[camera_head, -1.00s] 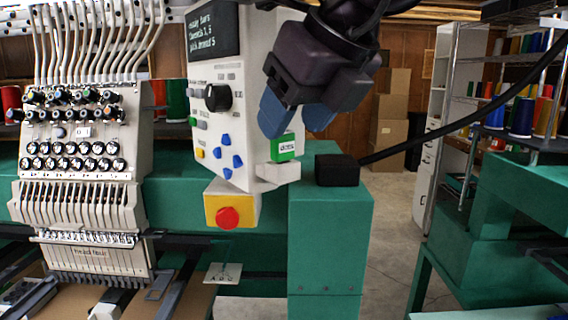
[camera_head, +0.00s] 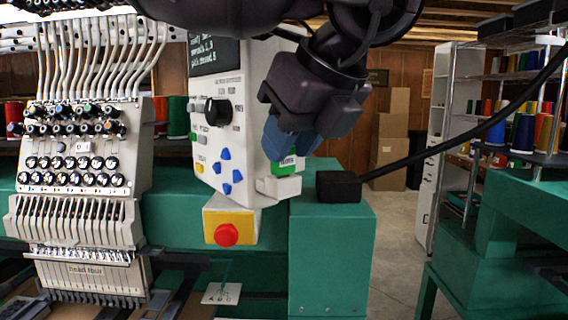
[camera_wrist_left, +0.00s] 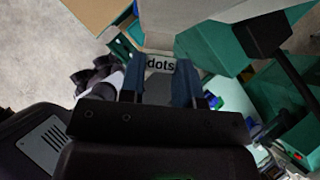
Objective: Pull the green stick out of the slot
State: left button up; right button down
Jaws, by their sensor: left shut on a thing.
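The green stick (camera_head: 287,167) stands at the white slot block (camera_head: 279,187) on the lower right side of the control panel. Its lower end meets the block, and I cannot see how deep it sits. My left gripper (camera_head: 290,147) comes down from above, its blue fingers shut on the stick's upper part and hiding it. In the left wrist view, the stick's white label, reading "dots" (camera_wrist_left: 160,64), shows between the two fingers. My right gripper is not in view.
The white control panel (camera_head: 229,130) carries a yellow box with a red button (camera_head: 227,234) underneath. A black box (camera_head: 338,187) with a thick cable sits on the green pillar (camera_head: 330,245) to the right. The embroidery head (camera_head: 78,180) stands left. Thread shelves (camera_head: 510,110) are far right.

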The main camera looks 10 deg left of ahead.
pick_arm(q)
jog(key=shift+r+p, duration=0.7)
jog(key=shift+r, duration=0.95)
jog(key=shift+r, duration=0.1)
jog(key=shift+r+p, duration=0.8)
jog(key=shift+r, duration=1.1)
